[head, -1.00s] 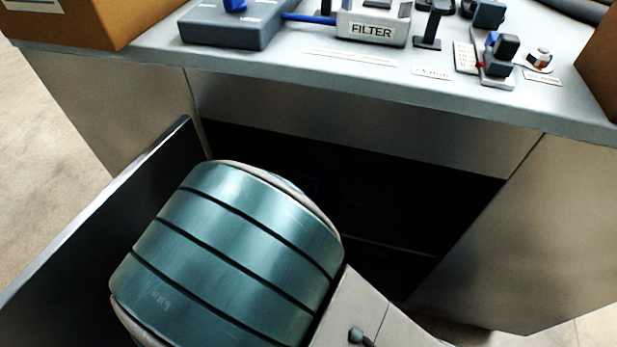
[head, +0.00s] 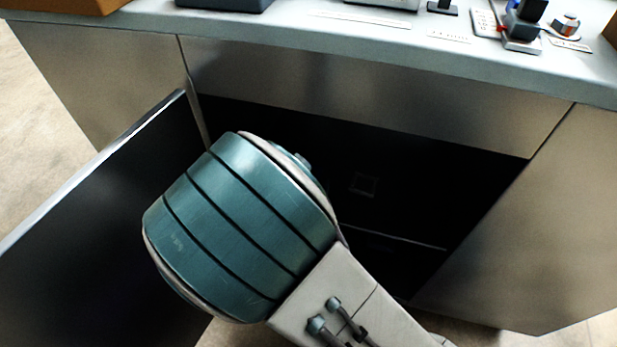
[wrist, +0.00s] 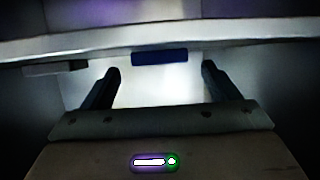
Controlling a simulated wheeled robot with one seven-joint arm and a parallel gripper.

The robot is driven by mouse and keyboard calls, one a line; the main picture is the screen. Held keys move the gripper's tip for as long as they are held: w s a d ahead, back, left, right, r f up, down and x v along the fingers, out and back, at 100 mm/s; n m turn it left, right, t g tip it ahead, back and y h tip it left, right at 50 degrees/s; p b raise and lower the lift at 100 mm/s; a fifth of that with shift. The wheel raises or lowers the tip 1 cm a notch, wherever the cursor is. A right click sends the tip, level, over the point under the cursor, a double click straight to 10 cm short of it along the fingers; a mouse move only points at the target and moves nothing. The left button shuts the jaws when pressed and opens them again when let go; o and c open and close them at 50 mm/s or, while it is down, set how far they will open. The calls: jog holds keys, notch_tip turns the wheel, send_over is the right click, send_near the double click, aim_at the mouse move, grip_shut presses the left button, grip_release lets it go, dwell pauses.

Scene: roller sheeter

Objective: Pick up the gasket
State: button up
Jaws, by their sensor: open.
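I cannot clearly make out the gasket. A faint square outline (head: 364,184) shows inside the dark cabinet in the head view; I cannot tell whether it is the gasket. In the wrist view my gripper (wrist: 160,76) is open, its two dark fingers wide apart with nothing held between them. A dark blue bar (wrist: 160,57) lies beyond and between the fingertips against a pale surface; I cannot tell what it is. In the head view my arm hides the gripper.
The open cabinet (head: 400,150) has a dark interior, with a door panel (head: 100,200) swung out at left. The countertop (head: 330,25) above carries a dark switch device (head: 524,25) and a knob (head: 566,22). A pale edge (wrist: 160,42) crosses the wrist view.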

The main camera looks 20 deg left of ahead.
jog(key=shift+b+x, duration=0.3)
jog(key=shift+x, duration=0.6)
jog(key=shift+w+f, duration=0.15)
jog(key=shift+w, duration=0.2)
jog(key=c, duration=1.1)
jog(key=shift+o, duration=0.2)
